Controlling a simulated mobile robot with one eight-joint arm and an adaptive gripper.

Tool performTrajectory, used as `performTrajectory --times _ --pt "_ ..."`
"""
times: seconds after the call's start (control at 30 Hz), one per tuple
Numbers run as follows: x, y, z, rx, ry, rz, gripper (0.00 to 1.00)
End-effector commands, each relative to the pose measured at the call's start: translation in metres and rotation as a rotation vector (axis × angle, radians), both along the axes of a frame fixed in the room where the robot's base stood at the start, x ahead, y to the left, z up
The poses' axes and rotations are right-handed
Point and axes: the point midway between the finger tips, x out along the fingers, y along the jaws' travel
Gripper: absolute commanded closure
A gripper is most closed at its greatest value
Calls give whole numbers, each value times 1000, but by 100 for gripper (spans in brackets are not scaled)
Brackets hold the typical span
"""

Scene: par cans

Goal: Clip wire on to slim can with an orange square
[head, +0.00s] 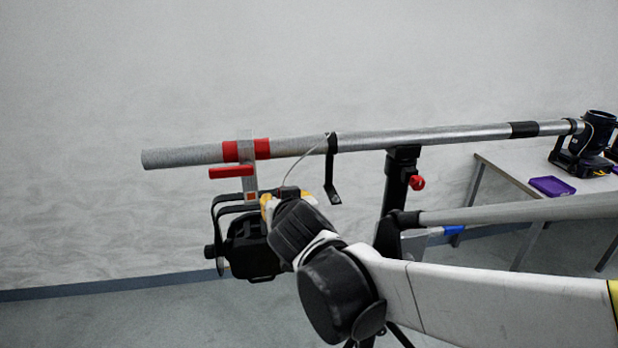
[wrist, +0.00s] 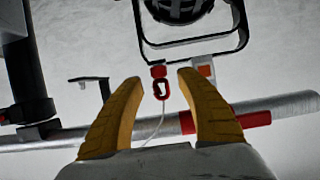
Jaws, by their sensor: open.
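The slim can (head: 252,246) is a black lamp hanging in a yoke from a clamp on the pipe. The clamp carries an orange square (head: 251,197), which also shows in the wrist view (wrist: 204,71). My gripper (head: 268,205) is beside the clamp, just above the can. In the wrist view its yellow fingers (wrist: 160,80) are open. A red clip (wrist: 159,89) lies between the fingertips, close to the black yoke (wrist: 195,40). A pale wire (head: 307,154) runs from the pipe down to my gripper. I cannot tell whether the clip is hooked on anything.
The silvery pipe (head: 440,136) runs across, with red tape by the clamp. A red handle (head: 231,172) sticks out left. A black bracket (head: 332,172) hangs right of my gripper, before a black stand (head: 392,188). A table (head: 518,180) with another lamp stands far right.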

Motion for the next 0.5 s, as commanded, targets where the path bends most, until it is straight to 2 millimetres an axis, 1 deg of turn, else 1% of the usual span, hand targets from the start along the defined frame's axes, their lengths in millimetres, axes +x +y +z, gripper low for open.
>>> performTrajectory --times 0.1,0.3,0.4,0.5 --pt "-23 -6 9 -1 1 1 56" --pt "-59 -17 25 -1 0 1 56" --pt "-72 -21 30 0 1 1 56" --pt "-81 -23 35 -1 0 0 56"
